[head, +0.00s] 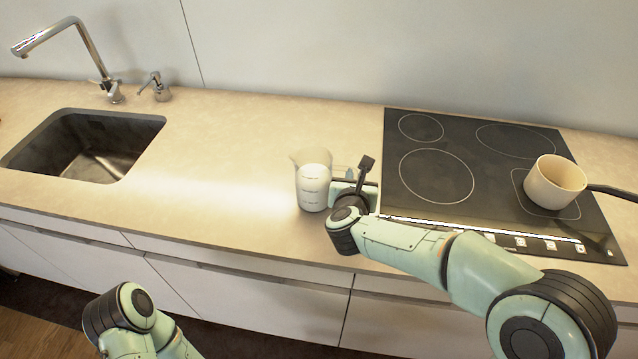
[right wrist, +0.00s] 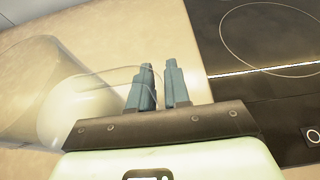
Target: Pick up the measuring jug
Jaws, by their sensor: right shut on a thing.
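The measuring jug (head: 313,187) is clear with white contents or a white lower part and dark markings. It stands upright on the beige worktop, just left of the hob. My right gripper (head: 347,178) is at the jug's right side, its fingers low over the worktop. In the right wrist view the two blue-grey fingers (right wrist: 158,82) are close together, shut on the jug's clear handle, with the jug's body (right wrist: 75,110) to their left. The gripper's own body hides part of the jug there. My left gripper is out of view; only part of that arm shows at the bottom left.
The black hob (head: 436,176) lies right of the jug, with a cream saucepan (head: 554,183) at its right end. A sink (head: 88,146) with a tap (head: 88,50) and a soap dispenser (head: 160,88) is at the left. The worktop between sink and jug is clear.

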